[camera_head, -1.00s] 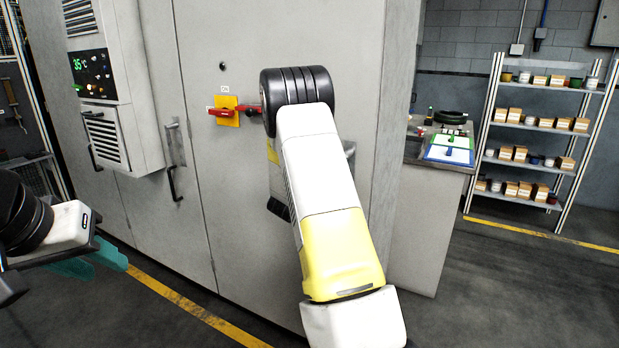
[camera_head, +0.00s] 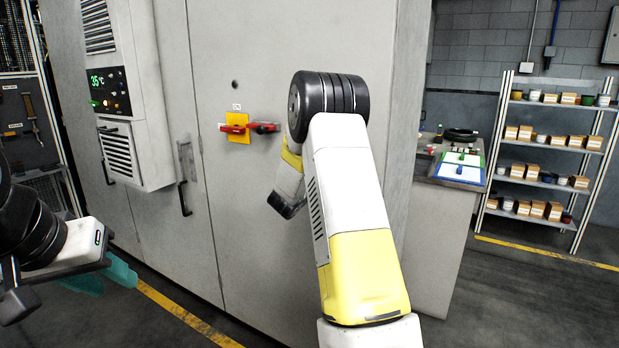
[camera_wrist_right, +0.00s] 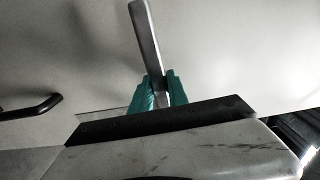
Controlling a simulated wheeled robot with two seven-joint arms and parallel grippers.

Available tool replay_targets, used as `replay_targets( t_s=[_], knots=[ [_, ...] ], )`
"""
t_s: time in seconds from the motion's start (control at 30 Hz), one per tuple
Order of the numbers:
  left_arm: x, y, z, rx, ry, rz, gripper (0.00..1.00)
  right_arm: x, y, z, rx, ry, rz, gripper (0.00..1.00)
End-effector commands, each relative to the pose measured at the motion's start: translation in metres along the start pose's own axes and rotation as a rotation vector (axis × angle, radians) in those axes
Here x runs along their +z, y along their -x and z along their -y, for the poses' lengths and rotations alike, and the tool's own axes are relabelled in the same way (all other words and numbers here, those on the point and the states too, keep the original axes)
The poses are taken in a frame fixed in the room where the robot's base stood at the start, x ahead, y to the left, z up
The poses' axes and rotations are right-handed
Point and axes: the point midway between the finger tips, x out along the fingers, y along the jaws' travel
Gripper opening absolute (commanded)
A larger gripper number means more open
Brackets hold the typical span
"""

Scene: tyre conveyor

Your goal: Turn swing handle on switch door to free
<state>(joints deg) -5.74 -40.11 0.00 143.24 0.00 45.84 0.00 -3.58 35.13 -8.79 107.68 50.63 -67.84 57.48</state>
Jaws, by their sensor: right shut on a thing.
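The swing handle (camera_wrist_right: 146,38) is a plain grey bar in the right wrist view, standing up and leaning slightly left against the pale door. My right gripper (camera_wrist_right: 162,80) has its teal fingers on either side of the bar's lower part and is shut on it. In the head view my right arm hides the handle and these fingertips. The grey switch door (camera_head: 245,200) looks closed. My left gripper (camera_head: 106,277) is at the lower left of the head view, its teal fingers apart and empty, away from the cabinet.
A red rotary switch on a yellow plate (camera_head: 237,127) sits left of my right arm. A control box (camera_head: 126,155) juts from the cabinet's left part. A workbench (camera_head: 440,225) and a shelf rack (camera_head: 548,145) stand at the right. Floor shows in front of the cabinet.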

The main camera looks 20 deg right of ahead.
Motion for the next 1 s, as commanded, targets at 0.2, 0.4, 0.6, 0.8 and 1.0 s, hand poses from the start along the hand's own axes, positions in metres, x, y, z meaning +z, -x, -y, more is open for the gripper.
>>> replay_targets(
  t_s=[0.2,0.4,0.6,0.8,1.0],
  knots=[
    [0.0,0.0,0.0,0.0,0.0,0.0,0.36,-0.0005,-0.0001,0.0032,0.001,-0.044,-0.001,0.0],
    [0.0,0.0,0.0,0.0,0.0,0.0,0.36,-0.0004,-0.0001,0.004,0.0,-0.053,-0.001,0.0],
    [0.0,0.0,0.0,0.0,0.0,0.0,0.36,-0.0004,-0.0001,0.0044,0.0,-0.053,-0.001,0.0],
    [0.0,0.0,0.0,0.0,0.0,0.0,0.36,-0.0004,-0.0001,0.0043,-0.001,-0.051,-0.001,0.42],
    [0.0,0.0,0.0,0.0,0.0,0.0,0.36,-0.0003,-0.0001,0.0039,0.0,-0.05,-0.001,0.42]
  ],
)
